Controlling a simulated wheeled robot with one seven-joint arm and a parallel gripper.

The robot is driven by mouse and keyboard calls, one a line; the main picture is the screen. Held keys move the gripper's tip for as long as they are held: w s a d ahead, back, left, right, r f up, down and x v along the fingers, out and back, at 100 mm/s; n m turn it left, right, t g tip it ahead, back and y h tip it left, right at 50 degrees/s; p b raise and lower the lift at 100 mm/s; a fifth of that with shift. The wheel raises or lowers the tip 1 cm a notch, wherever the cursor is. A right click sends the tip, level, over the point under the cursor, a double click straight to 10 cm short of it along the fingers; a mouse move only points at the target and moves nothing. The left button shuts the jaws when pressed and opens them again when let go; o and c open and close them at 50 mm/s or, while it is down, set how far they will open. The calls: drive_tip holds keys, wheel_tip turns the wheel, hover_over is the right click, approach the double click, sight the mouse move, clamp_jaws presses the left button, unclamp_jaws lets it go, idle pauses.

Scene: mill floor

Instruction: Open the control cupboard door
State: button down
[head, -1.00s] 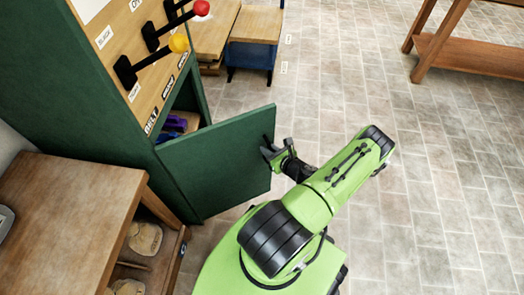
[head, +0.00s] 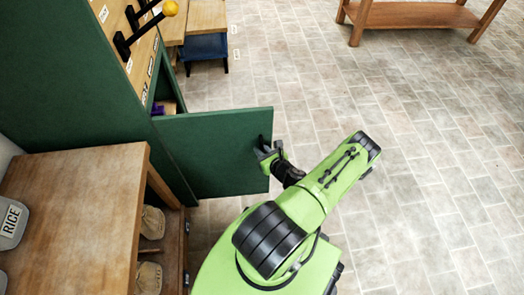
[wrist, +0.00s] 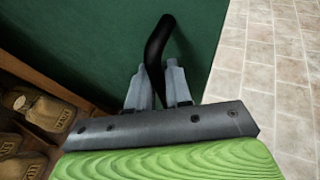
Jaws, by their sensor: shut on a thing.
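The control cupboard (head: 75,75) is a tall dark green cabinet at the upper left of the head view. Its green door (head: 215,155) stands swung well out from the body, with a dark gap behind it showing a bit of purple inside. The door's black curved handle (wrist: 158,48) shows in the wrist view near the door's free edge. My gripper (head: 264,153) is at that edge in the head view. In the wrist view my gripper (wrist: 158,88) has its two grey fingers shut on the handle, one on each side.
A wooden cabinet (head: 75,200) with sacks on its shelf (head: 152,222) and a tin marked RICE (head: 12,222) on top stands at the left. Levers (head: 145,28) jut from the cupboard's panel. A wooden table (head: 415,14) stands at the back. The tiled floor at right is clear.

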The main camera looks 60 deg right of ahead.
drive_tip(key=shift+a, duration=0.1)
idle(0.3)
drive_tip(key=c, duration=1.4)
unclamp_jaws()
drive_tip(key=p+v, duration=0.4)
drive_tip(key=v, duration=1.1)
drive_tip(key=shift+s+a, duration=0.2)
drive_tip(key=shift+s, duration=0.1)
drive_tip(key=shift+r, duration=0.15)
